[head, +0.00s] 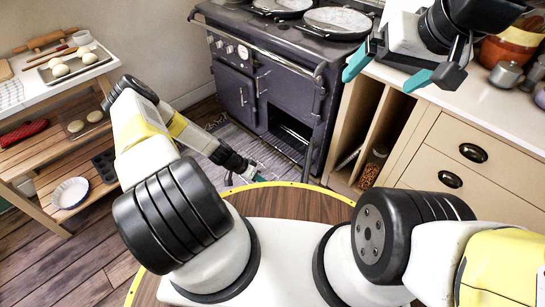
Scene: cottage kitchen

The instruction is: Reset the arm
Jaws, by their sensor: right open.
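My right gripper (384,72) is at the upper right, in front of the counter. Its teal-tipped fingers are spread apart with nothing between them. My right arm comes in from the lower right and partly leaves the picture. My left arm (150,135) bends up at the left and then reaches down toward the floor in front of the stove. My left gripper (258,174) at its end is small and partly hidden, low over the patterned rug; I cannot tell whether it is open.
A dark range stove (265,75) stands at the back. A cream drawer counter (480,150) with pots lies at the right, close to my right gripper. A wooden shelf unit (50,155) with dough, trays and a white dish (71,193) stands at the left. Wooden floor (65,265) is clear at lower left.

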